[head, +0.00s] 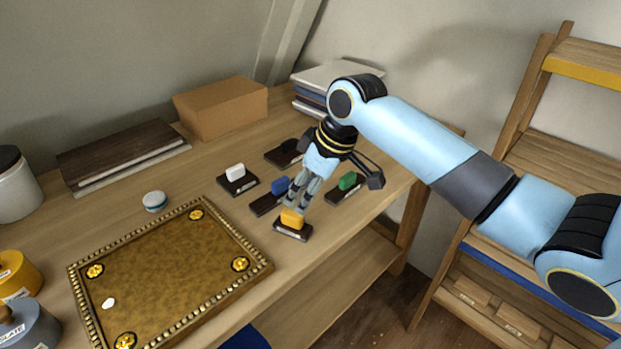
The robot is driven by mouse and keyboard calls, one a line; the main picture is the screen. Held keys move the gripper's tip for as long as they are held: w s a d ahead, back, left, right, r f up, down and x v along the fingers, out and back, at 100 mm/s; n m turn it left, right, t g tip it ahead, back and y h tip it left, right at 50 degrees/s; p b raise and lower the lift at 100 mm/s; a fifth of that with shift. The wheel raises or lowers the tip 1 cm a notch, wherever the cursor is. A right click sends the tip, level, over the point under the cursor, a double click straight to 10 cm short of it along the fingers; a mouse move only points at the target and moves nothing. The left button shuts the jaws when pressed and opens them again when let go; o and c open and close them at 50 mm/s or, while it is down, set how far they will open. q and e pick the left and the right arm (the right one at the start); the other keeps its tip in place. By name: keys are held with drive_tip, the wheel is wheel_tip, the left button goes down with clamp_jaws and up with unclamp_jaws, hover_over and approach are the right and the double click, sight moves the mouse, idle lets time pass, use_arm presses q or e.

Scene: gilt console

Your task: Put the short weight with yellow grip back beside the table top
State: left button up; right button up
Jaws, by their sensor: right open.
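The short weight with yellow grip (291,226) has a dark base and stands on the wooden table near its front edge, right of the gilt table top (160,270). The table top lies flat, with a beaded rim and gold rosettes near its corners. My right gripper (299,203) is open and points down at the yellow grip. Its fingertips are at or just above the grip; I cannot tell whether they touch it. My left gripper is not in view.
Weights with white (236,176), blue (278,192), green (347,184) and black (287,152) grips stand close around my right gripper. A cardboard box (221,108) and books stand behind. A small round white-and-blue item (155,201) sits behind the table top.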

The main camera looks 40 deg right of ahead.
drive_tip(key=shift+v, duration=1.7)
